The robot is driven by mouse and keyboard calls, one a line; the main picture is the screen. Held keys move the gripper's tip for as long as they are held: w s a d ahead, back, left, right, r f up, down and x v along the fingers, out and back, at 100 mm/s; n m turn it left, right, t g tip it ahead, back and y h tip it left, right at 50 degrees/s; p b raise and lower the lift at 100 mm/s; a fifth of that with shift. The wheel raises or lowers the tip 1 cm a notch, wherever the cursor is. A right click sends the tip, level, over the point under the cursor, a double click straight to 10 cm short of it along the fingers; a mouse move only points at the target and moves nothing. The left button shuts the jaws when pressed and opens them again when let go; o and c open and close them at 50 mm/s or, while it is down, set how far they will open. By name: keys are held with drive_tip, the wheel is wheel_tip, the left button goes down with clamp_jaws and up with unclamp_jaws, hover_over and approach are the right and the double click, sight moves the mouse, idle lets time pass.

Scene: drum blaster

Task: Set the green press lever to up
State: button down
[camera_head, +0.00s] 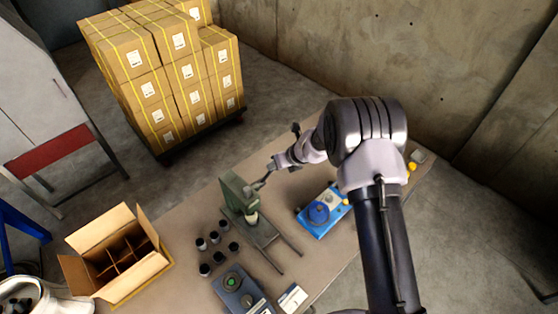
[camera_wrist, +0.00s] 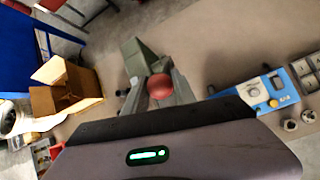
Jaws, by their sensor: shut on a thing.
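The green press (camera_head: 235,192) stands on the table, and its green body also shows in the wrist view (camera_wrist: 137,52). My gripper (camera_head: 259,185) reaches in from the right, beside the top of the press. In the wrist view a red ball knob (camera_wrist: 161,87) sits at the grey fingers of my gripper (camera_wrist: 161,80), which are shut on it. The knob appears to be the end of the press lever. The lever's arm is mostly hidden by my gripper, and its angle is hard to tell.
A blue device (camera_head: 323,211) stands right of the press. Several dark cylinders (camera_head: 215,238) and a dark blue box (camera_head: 238,290) are in front. An open divided carton (camera_head: 118,256) is at left. Stacked boxes (camera_head: 165,70) stand behind, off the table.

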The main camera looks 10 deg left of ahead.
drive_tip(key=shift+r, duration=0.1)
drive_tip(key=c, duration=1.4)
unclamp_jaws()
drive_tip(key=o, duration=0.4)
drive_tip(key=shift+w+a, duration=0.1)
drive_tip(key=shift+a, duration=0.1)
drive_tip(key=shift+c, duration=0.2)
drive_tip(key=v, duration=1.7)
drive_tip(key=shift+d, duration=0.2)
